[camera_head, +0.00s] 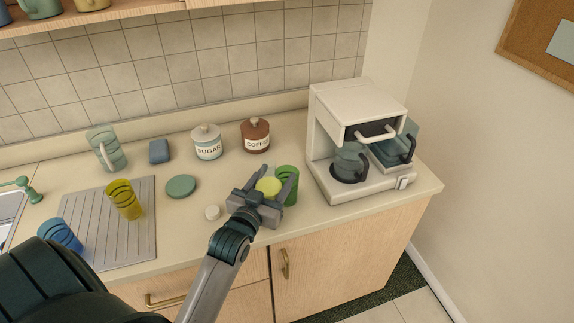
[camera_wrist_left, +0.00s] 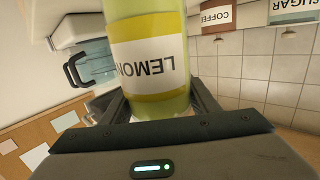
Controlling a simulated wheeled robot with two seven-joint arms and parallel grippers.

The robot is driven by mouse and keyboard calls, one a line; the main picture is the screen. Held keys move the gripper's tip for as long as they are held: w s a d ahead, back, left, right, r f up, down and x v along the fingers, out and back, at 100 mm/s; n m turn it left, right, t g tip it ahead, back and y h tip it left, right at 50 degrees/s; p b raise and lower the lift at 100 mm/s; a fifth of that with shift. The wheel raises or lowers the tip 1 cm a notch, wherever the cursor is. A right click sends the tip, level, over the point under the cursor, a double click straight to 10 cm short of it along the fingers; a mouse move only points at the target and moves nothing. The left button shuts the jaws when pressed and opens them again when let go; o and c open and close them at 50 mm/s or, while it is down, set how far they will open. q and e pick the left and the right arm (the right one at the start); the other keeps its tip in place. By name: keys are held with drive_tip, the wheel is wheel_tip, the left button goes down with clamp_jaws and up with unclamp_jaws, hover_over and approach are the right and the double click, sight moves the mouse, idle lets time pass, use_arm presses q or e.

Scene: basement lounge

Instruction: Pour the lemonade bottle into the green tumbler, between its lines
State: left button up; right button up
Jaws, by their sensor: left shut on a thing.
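My left gripper (camera_head: 269,192) is shut on the lemonade bottle (camera_head: 268,187), seen mostly from above as a yellow-green round shape between the fingers. In the left wrist view the bottle (camera_wrist_left: 148,55) shows pale yellow-green with a white and yellow label; this view is upside down, and the bottle looks about upright. The green tumbler (camera_head: 290,186) stands on the counter just right of the bottle, partly hidden by a finger. Its lines and any liquid in it cannot be made out. My right gripper is not in view.
The white coffee machine (camera_head: 346,95) with a glass jug stands right of the tumbler. Sugar (camera_head: 207,143) and coffee (camera_head: 255,136) jars stand behind. A small white disc (camera_head: 212,212), green disc (camera_head: 181,186), yellow tumbler (camera_head: 124,200) and blue tumbler (camera_head: 60,235) are left.

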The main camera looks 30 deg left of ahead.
use_arm(q)
drive_tip(key=w+a+n+y, duration=0.1)
drive_tip(key=w+a, duration=0.4)
drive_tip(key=a, duration=0.5)
drive_tip(key=shift+a+r+n+y, duration=0.15)
drive_tip(key=shift+n+y, duration=0.25)
drive_tip(key=shift+y, duration=0.2)
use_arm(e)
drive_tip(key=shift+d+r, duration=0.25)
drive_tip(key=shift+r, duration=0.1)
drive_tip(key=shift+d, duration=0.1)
